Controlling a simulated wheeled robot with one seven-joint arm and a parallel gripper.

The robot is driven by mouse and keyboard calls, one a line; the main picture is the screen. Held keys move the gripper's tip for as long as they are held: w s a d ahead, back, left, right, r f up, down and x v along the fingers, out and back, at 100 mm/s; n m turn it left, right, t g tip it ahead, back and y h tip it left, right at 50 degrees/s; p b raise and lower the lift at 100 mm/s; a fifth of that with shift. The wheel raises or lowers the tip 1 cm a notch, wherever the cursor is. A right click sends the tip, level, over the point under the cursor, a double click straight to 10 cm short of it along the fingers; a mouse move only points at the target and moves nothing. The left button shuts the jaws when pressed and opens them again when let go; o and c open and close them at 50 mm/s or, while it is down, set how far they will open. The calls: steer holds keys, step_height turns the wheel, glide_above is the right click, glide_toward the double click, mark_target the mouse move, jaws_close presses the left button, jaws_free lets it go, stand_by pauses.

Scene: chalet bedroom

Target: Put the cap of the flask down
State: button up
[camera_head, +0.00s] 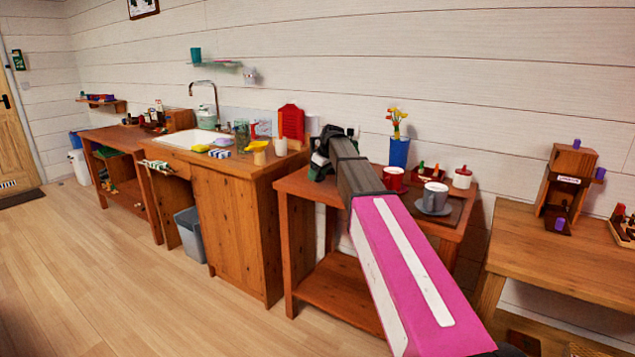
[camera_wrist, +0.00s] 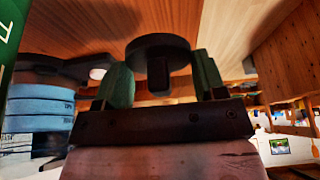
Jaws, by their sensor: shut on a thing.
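My gripper (camera_wrist: 161,84) has green fingertips and is shut on a dark round cap (camera_wrist: 158,44) with a short stem, which sits between the fingers in the wrist view. In the head view my gripper (camera_head: 322,160) is at the left back part of the small wooden table (camera_head: 300,183), where my arm partly hides what is there. A blue banded cylinder (camera_wrist: 38,112) with a dark top stands at the left of the wrist view. A green lettered surface (camera_wrist: 14,40) is at its left edge. I cannot tell which of these is the flask.
A blue vase with flowers (camera_head: 399,152), a red mug (camera_head: 393,178), a grey cup (camera_head: 435,196) on a saucer and a lidded white jar (camera_head: 462,178) stand right of my arm. The sink counter (camera_head: 228,166) with a red rack (camera_head: 291,122) is to the left.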

mark_target(319, 177)
steer(key=shift+f, duration=1.65)
steer(key=shift+f, duration=0.1)
steer(key=o, duration=0.9)
steer(key=v, duration=1.2)
steer(key=shift+a, duration=0.1)
